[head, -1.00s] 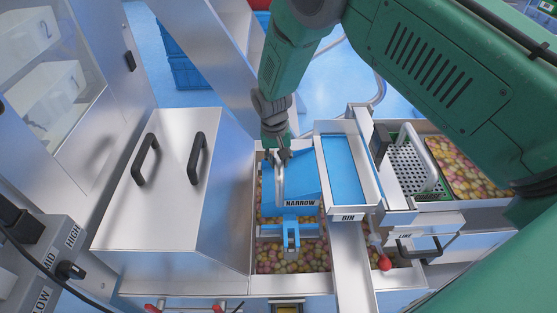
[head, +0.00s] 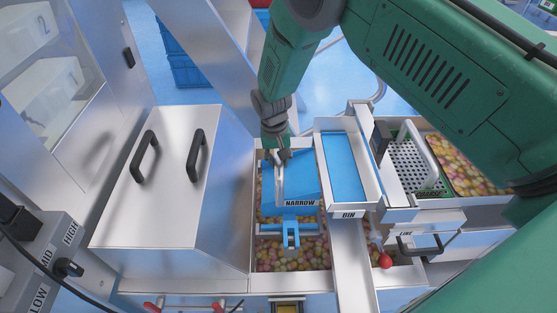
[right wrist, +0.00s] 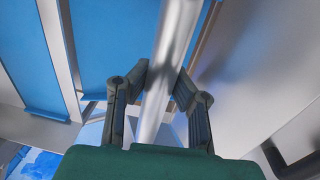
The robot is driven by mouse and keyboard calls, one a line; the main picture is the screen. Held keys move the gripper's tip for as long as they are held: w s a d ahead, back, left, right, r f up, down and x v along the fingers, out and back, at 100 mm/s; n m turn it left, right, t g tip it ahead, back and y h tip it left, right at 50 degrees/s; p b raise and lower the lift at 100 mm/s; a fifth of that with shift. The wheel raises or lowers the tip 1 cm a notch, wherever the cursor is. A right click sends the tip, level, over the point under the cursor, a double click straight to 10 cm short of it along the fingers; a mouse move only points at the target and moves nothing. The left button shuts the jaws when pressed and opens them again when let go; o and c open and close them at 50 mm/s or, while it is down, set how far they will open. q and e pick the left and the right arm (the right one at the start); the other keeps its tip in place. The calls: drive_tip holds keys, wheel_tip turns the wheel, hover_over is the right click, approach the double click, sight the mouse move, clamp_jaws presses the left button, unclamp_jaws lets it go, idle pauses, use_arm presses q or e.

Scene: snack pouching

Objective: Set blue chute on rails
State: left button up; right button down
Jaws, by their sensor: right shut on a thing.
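The blue chute (head: 304,179), labelled NARROW, is over an open bin of colourful round snacks, left of the BIN tray. A silver bar handle (head: 279,182) stands along its left part. My right gripper (head: 276,156) is shut on this handle at the chute's far end. In the right wrist view both fingers (right wrist: 160,95) close around the silver bar (right wrist: 160,75), with blue panel to its left. A blue forked bracket (head: 290,233) shows at the chute's near end. I cannot tell whether the chute touches its rails. My left gripper is not in view.
A blue-floored tray labelled BIN (head: 362,215) stands close on the right. A perforated plate with a handle (head: 412,163) and another snack bin (head: 465,165) lie further right. A steel cover with two black handles (head: 165,200) is on the left.

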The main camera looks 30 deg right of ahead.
drive_tip(key=shift+f, duration=0.4)
drive_tip(key=c, duration=1.5)
unclamp_jaws()
drive_tip(key=shift+o, duration=0.5)
drive_tip(key=shift+s, duration=0.1)
wheel_tip(320, 180, up, 12)
drive_tip(key=a, duration=0.1)
drive_tip(key=shift+w, duration=0.35)
drive_tip(key=shift+f, duration=0.1)
